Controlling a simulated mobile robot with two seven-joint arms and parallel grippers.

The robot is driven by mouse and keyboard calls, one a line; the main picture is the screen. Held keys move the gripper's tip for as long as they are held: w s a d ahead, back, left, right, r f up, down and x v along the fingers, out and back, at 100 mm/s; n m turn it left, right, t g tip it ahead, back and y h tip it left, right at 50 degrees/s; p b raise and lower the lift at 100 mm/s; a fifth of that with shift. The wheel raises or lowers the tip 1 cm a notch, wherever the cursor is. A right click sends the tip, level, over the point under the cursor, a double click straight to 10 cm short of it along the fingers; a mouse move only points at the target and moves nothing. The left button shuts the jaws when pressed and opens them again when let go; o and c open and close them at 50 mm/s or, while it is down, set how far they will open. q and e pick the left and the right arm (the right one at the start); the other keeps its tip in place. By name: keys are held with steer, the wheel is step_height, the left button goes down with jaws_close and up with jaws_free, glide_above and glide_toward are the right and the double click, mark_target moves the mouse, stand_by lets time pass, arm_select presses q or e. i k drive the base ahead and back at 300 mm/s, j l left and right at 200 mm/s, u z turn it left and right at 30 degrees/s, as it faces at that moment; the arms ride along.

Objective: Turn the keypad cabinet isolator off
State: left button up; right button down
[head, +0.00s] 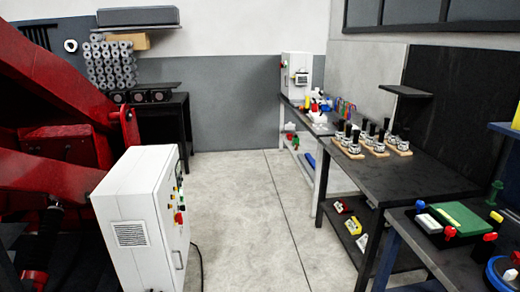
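Two white cabinets are in view, and I cannot tell for certain which is the keypad cabinet. The far cabinet (296,72) stands at the far end of the benches and has a small dark-and-light panel (301,79) on its front, perhaps a keypad. A small red part (283,63) shows on its left side. The near cabinet (135,215) stands on the floor at left-centre. Its right-hand face, seen at a steep angle, carries several small controls and a red knob with yellow (179,217), which looks like an isolator. Its position is too small to read. Neither gripper is in view.
A large red machine (60,80) fills the left side. Dark benches with mounted parts (415,180) line the right. A cable (199,262) lies on the floor by the near cabinet. The concrete floor (245,215) between cabinet and benches is clear.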

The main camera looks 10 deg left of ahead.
mark_target(178, 218)
steer(key=i+j+u, duration=0.1)
steer(key=i+u, duration=0.35)
steer(key=i, duration=0.2)
steer(key=i+l+u, duration=0.2)
steer(key=i+u, duration=0.2)
steer(key=i, duration=0.3)
steer(key=i+u, duration=0.25)
steer(key=i, duration=0.25)
steer(key=i+l+u, duration=0.2)
steer(key=i, duration=0.3)
steer(key=i+l+u, duration=0.25)
steer(key=i, duration=0.25)
